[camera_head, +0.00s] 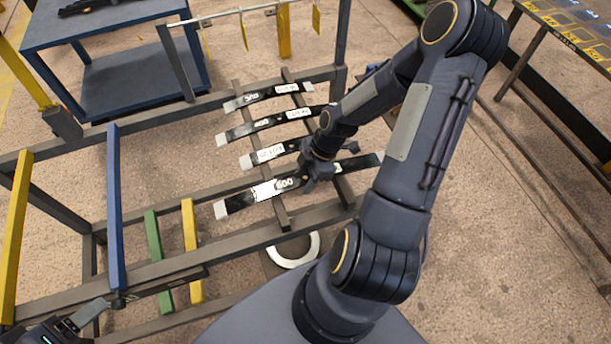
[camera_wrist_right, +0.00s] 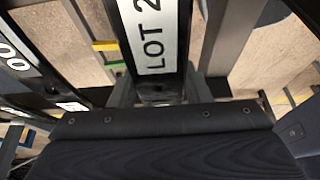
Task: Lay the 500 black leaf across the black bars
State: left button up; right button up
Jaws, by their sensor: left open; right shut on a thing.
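Several black leaves with pale ends lie across two dark bars (camera_head: 278,211) in the head view. My right gripper (camera_head: 318,172) is shut on the front black leaf (camera_head: 238,203), near its middle. Its number looks like 500 or 600; I cannot tell which. In the right wrist view the held leaf (camera_wrist_right: 155,40) shows a white "LOT 2" label, partly cut off. I cannot tell whether it is raised off the bars. Behind it lie the third leaf (camera_head: 290,147), the second leaf (camera_head: 295,116) and the back leaf (camera_head: 270,95). My left gripper (camera_head: 75,322) is open at the lower left.
A blue bar (camera_head: 116,200), a green bar (camera_head: 153,240) and yellow bars (camera_head: 190,235) stand on the rack's left part. A blue table (camera_head: 100,35) is at the back left. A white ring (camera_head: 310,248) lies below the front rail. Another table (camera_head: 575,20) is at the right.

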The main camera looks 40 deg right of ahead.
jog(key=shift+f+b, duration=0.4)
jog(key=o, duration=1.1)
jog(key=shift+o, duration=0.3)
jog(key=v, duration=0.7)
jog(key=shift+d+r, duration=0.1)
jog(key=shift+r, duration=0.3)
